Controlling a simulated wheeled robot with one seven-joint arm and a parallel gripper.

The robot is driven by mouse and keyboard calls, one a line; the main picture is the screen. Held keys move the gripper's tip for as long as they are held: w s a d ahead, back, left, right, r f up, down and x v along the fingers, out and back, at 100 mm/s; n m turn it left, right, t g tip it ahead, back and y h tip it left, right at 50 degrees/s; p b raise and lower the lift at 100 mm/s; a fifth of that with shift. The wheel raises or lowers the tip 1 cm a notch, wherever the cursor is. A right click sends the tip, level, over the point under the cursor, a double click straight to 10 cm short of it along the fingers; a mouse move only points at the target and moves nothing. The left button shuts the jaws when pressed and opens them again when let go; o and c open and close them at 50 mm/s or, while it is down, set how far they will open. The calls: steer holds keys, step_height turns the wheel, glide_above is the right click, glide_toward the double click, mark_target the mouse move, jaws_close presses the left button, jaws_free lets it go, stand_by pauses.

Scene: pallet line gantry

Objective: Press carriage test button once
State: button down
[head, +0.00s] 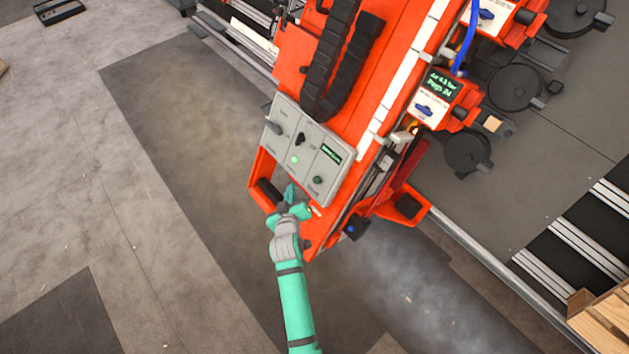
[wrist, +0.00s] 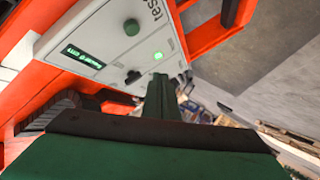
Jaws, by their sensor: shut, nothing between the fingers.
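The carriage control panel (head: 296,177) is a grey box on the orange carriage; it also fills the upper left of the wrist view (wrist: 100,30). A round dark green button (head: 317,180) sits near its lower right corner. In the wrist view that button (wrist: 132,27) is beside the printed word "test". A lit green lamp (head: 295,160) is to its left; it also glows in the wrist view (wrist: 158,56). My gripper (head: 290,192) is shut and empty at the panel's lower edge. In the wrist view its fingertips (wrist: 160,78) appear below the lamp, away from the button. Contact cannot be told.
The panel also has a small green-text display (head: 331,153) and black knobs (head: 299,139). A black cable chain (head: 335,65) lies above the panel.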

steer(key=shift+d+f, duration=0.1)
steer(key=w+d+f, duration=0.4)
steer(key=d, duration=0.2)
steer(key=shift+w, duration=0.25)
stand_by(0.5)
steer(key=shift+w+d, duration=0.1)
steer(key=shift+d, duration=0.1)
stand_by(1.8)
steer(key=shift+w+d+f, duration=0.15)
steer(key=shift+d+f, duration=0.05)
steer(key=shift+w+d+f, duration=0.25)
steer(key=shift+d, duration=0.1)
stand_by(1.2)
steer(key=shift+s+a+r, duration=0.1)
steer(key=shift+a, duration=0.05)
steer(key=shift+s+a+r, duration=0.35)
steer(key=shift+s+a, duration=0.05)
steer(key=shift+a, duration=0.15)
steer(key=shift+s+a+r, duration=0.6)
steer(key=shift+s+a, duration=0.05)
steer(key=shift+a, duration=0.25)
steer(key=shift+s+a+r, duration=0.6)
steer(key=shift+s+a, duration=0.05)
steer(key=shift+a, duration=0.2)
